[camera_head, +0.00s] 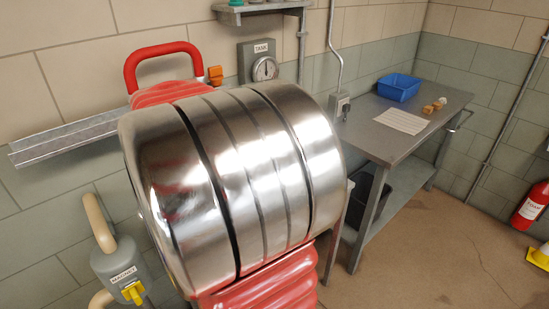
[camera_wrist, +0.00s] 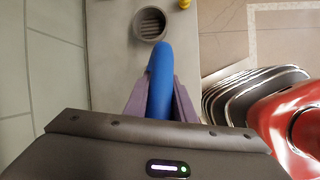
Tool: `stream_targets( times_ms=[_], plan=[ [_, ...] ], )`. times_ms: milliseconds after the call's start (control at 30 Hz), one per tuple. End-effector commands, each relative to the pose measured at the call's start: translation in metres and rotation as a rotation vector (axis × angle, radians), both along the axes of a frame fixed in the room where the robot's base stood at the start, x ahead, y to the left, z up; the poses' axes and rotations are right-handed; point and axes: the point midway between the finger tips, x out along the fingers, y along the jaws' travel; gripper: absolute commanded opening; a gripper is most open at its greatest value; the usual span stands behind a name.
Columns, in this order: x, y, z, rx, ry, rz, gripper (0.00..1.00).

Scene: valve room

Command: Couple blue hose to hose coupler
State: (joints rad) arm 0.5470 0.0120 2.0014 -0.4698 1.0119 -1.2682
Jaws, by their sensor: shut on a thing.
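In the wrist view, a blue hose (camera_wrist: 160,66) stands between the two purple-grey fingers of my gripper (camera_wrist: 160,96). The gripper is shut on it, with the rounded blue end beyond the fingertips. The rest of the hose is hidden behind the gripper body. I cannot make out a hose coupler for certain in either view. A round, dark, slatted opening (camera_wrist: 150,24) lies just past the blue end, in a pale grey surface; I cannot tell whether they touch. In the head view my gripper and the hose are hidden behind my arm.
In the head view, a grey metal table (camera_head: 430,100) holds a blue bin (camera_head: 398,88), a paper sheet (camera_head: 401,121) and small brown items (camera_head: 434,105). A red extinguisher (camera_head: 531,205) hangs right.

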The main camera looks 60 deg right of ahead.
Motion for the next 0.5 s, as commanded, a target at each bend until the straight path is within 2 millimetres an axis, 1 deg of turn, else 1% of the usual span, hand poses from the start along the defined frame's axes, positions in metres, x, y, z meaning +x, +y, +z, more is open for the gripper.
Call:
stream_targets(
  times_ms=[500],
  plan=[
    [0.0068,0.0065,0.0007,0.000,-0.002,0.014,0.00]
  ],
)
